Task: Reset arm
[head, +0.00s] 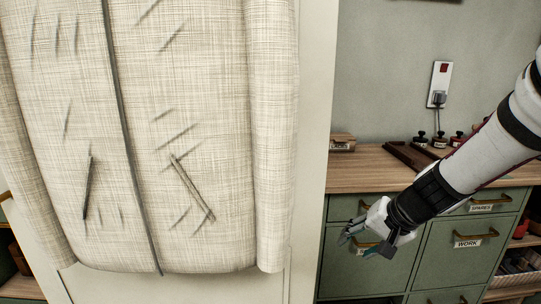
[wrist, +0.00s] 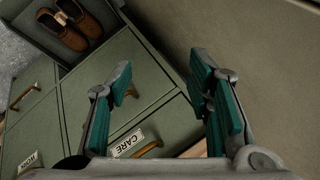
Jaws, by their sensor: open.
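My gripper (head: 362,236) is at the lower right of the head view, in front of the green drawer unit (head: 340,212). It points to the left and downward at the end of my white arm. In the wrist view my gripper (wrist: 160,100) has its two teal-padded fingers spread wide with nothing between them. Green drawers with a label reading CARE (wrist: 127,143) show beyond the fingers. How far the fingers are from the drawer fronts is hard to tell.
A wooden counter (head: 375,170) holds small dark-topped stampers or knobs and a small box (head: 342,142). A socket with a plug (head: 438,90) is on the wall. Brown shoes (wrist: 72,25) sit in an open compartment.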

